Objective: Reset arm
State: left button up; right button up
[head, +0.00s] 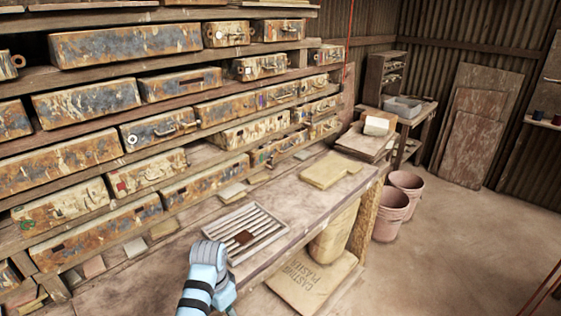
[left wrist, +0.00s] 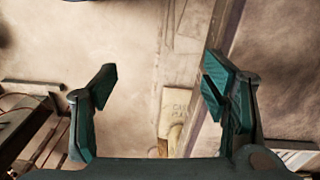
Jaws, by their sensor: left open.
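My left gripper (left wrist: 160,74) is open in the left wrist view, its two teal-padded fingers wide apart with nothing between them. A blue part of my arm shows at the bottom of the head view, near the workbench front, but no fingers are seen there. A pale slatted rack (head: 273,229) lies on the workbench (head: 140,285) beyond that arm part. A dark brown square tile (head: 243,238) rests on its slats. My right gripper is in neither view.
Shelves of rusty drawers (head: 126,43) rise behind the workbench. A beige folded stack (head: 331,170) lies farther right on it. The bag also shows in the wrist view (left wrist: 178,104).

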pick_arm(q)
jog(key=s+a+f+n+b, duration=0.1)
jog(key=s+a+f, duration=0.1)
jog(key=s+f, duration=0.6)
jog(key=s+a+f+n+b, duration=0.15)
jog(key=s+f, duration=0.35)
jog(key=f, duration=0.6)
jog(key=s+a+f+n+b, duration=0.1)
jog(key=s+a+f+n, duration=0.1)
jog(key=s+f, duration=0.6)
jog(key=s+a+f+n, duration=0.1)
jog(key=s+a+f, duration=0.1)
jog(key=s, duration=0.5)
jog(key=s+a+f+n+b, duration=0.1)
jog(key=s+a+f, duration=0.1)
jog(key=s+f, duration=0.3)
jog(key=s+a+f+n+t, duration=0.1)
jog(key=s+f, duration=0.3)
jog(key=s, duration=0.7)
jog(key=shift+a+f+y, duration=0.15)
jog(key=shift+a+y, duration=0.25)
jog(key=shift+a, duration=0.45)
jog(key=shift+w, duration=0.15)
